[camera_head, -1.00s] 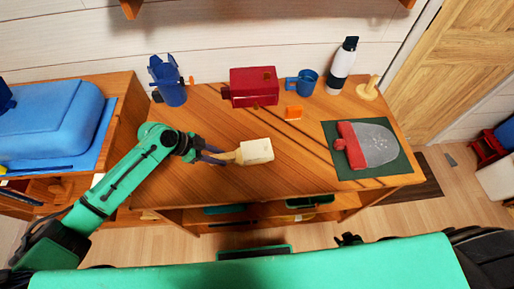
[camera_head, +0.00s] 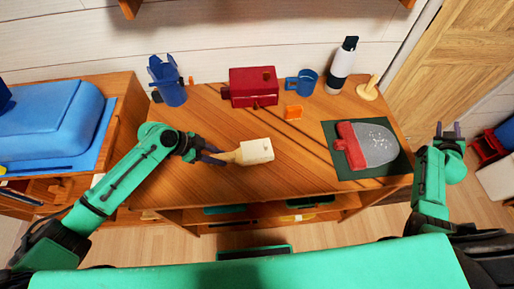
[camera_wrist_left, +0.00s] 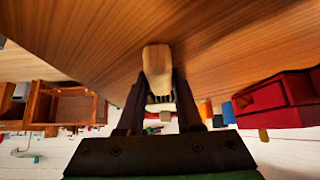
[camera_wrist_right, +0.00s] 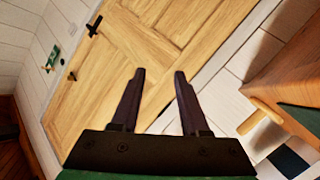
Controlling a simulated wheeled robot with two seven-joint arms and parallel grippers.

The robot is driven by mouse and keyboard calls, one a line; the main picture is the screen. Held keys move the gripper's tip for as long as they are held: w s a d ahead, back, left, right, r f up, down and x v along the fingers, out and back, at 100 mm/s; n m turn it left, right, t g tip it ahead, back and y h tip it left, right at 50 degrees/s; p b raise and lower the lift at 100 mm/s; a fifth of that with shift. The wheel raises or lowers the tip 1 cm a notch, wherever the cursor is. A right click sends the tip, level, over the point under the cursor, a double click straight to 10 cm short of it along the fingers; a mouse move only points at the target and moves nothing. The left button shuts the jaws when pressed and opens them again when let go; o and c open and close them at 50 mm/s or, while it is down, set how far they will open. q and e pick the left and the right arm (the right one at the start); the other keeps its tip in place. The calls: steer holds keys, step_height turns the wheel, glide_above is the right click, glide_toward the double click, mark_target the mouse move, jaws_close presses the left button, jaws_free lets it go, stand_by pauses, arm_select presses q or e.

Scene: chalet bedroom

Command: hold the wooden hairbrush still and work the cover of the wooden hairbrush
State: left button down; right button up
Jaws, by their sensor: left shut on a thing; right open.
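The wooden hairbrush (camera_head: 231,157) is held above or on the desk top, left of centre, with a cream block-shaped cover (camera_head: 257,151) on its right end. My left gripper (camera_head: 216,155) is shut on the hairbrush from the left. In the left wrist view the pale hairbrush (camera_wrist_left: 157,68) is between the two dark fingers, with bristles or teeth partly showing below it. My right gripper (camera_head: 449,130) is open and empty, off the right side of the desk. In the right wrist view its fingers (camera_wrist_right: 155,100) are apart with the door behind.
On the wooden desk (camera_head: 300,180) stand a blue holder (camera_head: 168,85), a red box (camera_head: 254,87), a blue mug (camera_head: 301,83), a white bottle (camera_head: 343,65), an orange piece (camera_head: 293,112) and a wooden stand (camera_head: 368,88). A red-and-grey item (camera_head: 373,145) lies on a dark green mat. The desk's front middle is clear.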

steer(key=w+a+r+m+g+y, duration=0.1)
steer(key=w+a+r+m+y, duration=0.15)
steer(key=w+a+r, duration=0.6)
steer(key=w+a+r+m+y, duration=0.1)
steer(key=w+a+r+y, duration=0.4)
steer(key=w+a, duration=0.65)
steer(key=w+a+r+n+g+y, duration=0.1)
steer(key=a+r+y, duration=0.2)
steer(key=a, duration=1.3)
steer(key=s+a+n+g+y, duration=0.1)
steer(key=s+a+n, duration=0.1)
steer(key=a, duration=0.8)
steer(key=n+g+h, duration=0.1)
steer(key=n+g, duration=0.2)
steer(key=g, duration=0.5)
glide_toward(266, 144)
steer(key=shift+t, duration=0.3)
steer(key=f, duration=0.6)
steer(key=w+f, duration=0.1)
steer(key=f, duration=0.2)
steer(key=shift+a+f, duration=0.1)
steer(key=shift+a, duration=0.1)
